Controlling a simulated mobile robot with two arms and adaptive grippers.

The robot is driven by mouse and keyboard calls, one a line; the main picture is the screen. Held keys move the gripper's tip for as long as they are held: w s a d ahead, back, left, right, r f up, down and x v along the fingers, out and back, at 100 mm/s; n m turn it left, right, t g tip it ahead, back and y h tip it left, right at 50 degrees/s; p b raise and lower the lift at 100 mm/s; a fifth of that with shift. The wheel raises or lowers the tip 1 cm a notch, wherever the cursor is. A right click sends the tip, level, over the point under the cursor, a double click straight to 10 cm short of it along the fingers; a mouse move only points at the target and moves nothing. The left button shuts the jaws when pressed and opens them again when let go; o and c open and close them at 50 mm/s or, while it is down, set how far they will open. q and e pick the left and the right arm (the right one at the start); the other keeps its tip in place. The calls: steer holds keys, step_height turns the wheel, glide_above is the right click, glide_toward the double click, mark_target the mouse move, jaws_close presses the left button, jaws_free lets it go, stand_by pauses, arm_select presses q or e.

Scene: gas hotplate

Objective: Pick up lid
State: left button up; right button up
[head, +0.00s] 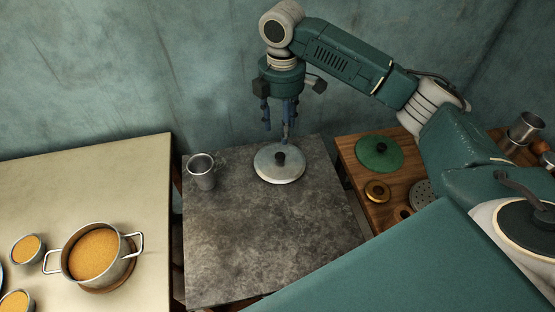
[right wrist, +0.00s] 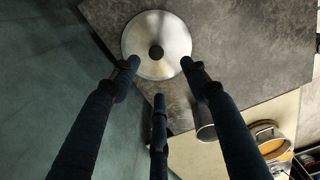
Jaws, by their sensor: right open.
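The round metal lid (head: 279,166) with a dark knob lies on the grey stone-like tabletop, near its back edge. It also shows in the right wrist view (right wrist: 157,28), with its knob between and beyond the fingers. My right gripper (head: 281,125) hangs above and just behind the lid, pointing down. Its fingers are spread open and empty, and a gap to the knob shows in the right wrist view. A second lid, green with a dark knob (head: 379,153), lies on the wooden table at the right. My left gripper is not in view.
A metal mug (head: 202,170) stands left of the lid on the grey tabletop (head: 262,245), whose front is clear. A pot of orange food (head: 95,254) and bowls stand on the pale table at left. The wooden table (head: 354,165) holds brass and metal items. A wall is close behind.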

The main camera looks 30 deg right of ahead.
steer(key=f, duration=0.2)
glide_above(280, 155)
step_height(280, 155, down, 5)
steer(key=shift+s+r, duration=0.1)
steer(key=shift+s, duration=0.05)
steer(key=shift+f+p, duration=0.45)
steer(key=shift+f, duration=2.25)
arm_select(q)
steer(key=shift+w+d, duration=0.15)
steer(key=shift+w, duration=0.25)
arm_select(e)
jaws_close()
